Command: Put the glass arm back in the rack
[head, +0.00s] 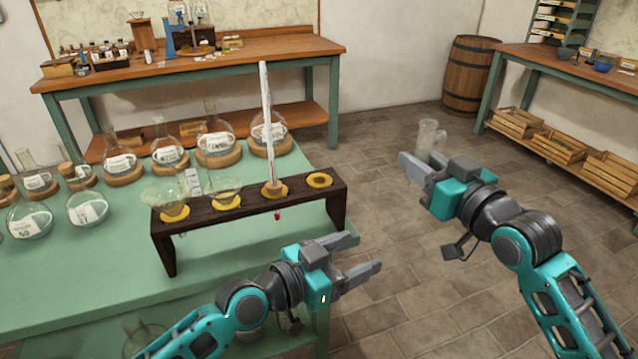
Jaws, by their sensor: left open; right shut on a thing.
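The rack (190,231) is a dark wooden stand with yellow-ringed holes on the green table. Glass funnels (167,192) sit in its two left holes. A tall white thermometer (267,120) with a red tip below stands in the third hole. The rightmost ringed hole (319,180) is empty. My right gripper (424,160) is shut on a clear glass piece, apparently the glass arm (428,133), held over the floor to the right of the rack. Its lower part is hidden by the gripper. My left gripper (362,254) is open and empty, in front of the rack's right end.
Round flasks (217,142) on cork rings stand behind and left of the rack on the green table (120,285). A wooden bench (200,62) stands at the back, a barrel (470,75) and a shelf with crates (565,145) at right. The floor between is clear.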

